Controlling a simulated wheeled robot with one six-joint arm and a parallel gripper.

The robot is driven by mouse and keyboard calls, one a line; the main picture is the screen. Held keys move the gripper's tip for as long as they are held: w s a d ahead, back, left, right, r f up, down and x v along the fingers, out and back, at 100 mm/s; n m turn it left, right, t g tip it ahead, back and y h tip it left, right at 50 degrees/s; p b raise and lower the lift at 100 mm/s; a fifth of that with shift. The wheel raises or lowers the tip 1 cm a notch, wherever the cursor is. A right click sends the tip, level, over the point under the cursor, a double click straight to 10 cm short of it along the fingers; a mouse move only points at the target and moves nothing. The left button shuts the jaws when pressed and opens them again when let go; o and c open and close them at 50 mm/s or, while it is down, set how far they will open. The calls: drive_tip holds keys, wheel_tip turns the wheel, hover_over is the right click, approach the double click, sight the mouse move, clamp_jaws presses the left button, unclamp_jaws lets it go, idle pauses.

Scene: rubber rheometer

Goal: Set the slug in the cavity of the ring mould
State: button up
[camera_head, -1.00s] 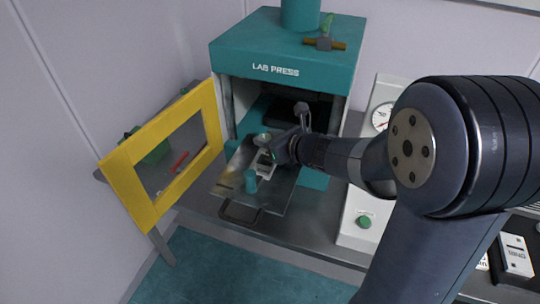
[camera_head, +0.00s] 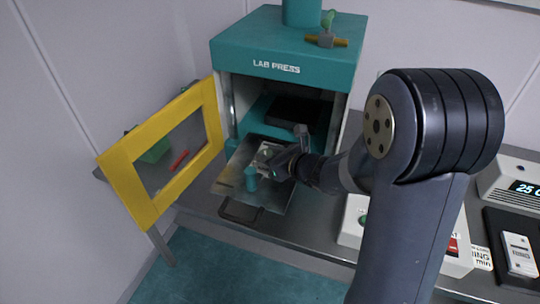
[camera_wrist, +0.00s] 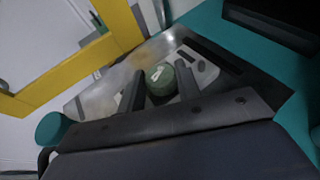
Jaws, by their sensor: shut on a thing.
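The slug (camera_wrist: 158,74) is a dark green, rounded piece with a small pale mark on top. My gripper (camera_wrist: 159,84) is shut on it, one dark finger on each side. In the head view my gripper (camera_head: 270,160) is low over the metal tray (camera_head: 232,180) in front of the press. The ring mould (camera_wrist: 207,70) is a pale grey metal piece on the tray, beneath and around the slug in the wrist view. The fingers and slug hide its cavity, so I cannot tell whether the slug is inside it or just above.
The yellow-framed door (camera_head: 150,205) is open at the left. The teal lab press (camera_head: 285,50) is behind, its dark opening above the tray.

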drive_tip(key=shift+s+d+f+b, duration=0.1)
drive_tip(key=shift+s+f+b, duration=0.15)
drive_tip(key=shift+f, duration=0.35)
drive_tip(key=shift+s+d+f+b, duration=0.1)
drive_tip(key=shift+f+b, duration=0.2)
drive_tip(key=shift+f, duration=0.25)
drive_tip(key=o, duration=0.9)
drive_tip(key=shift+a+r, duration=0.1)
drive_tip(key=shift+o, duration=0.2)
drive_tip(key=shift+r+p, duration=0.75)
drive_tip(key=shift+p, duration=0.3)
drive_tip(key=v, duration=1.1)
drive_tip(key=shift+d+r+b, duration=0.25)
drive_tip(key=shift+r+b, duration=0.1)
drive_tip(key=shift+b, duration=0.05)
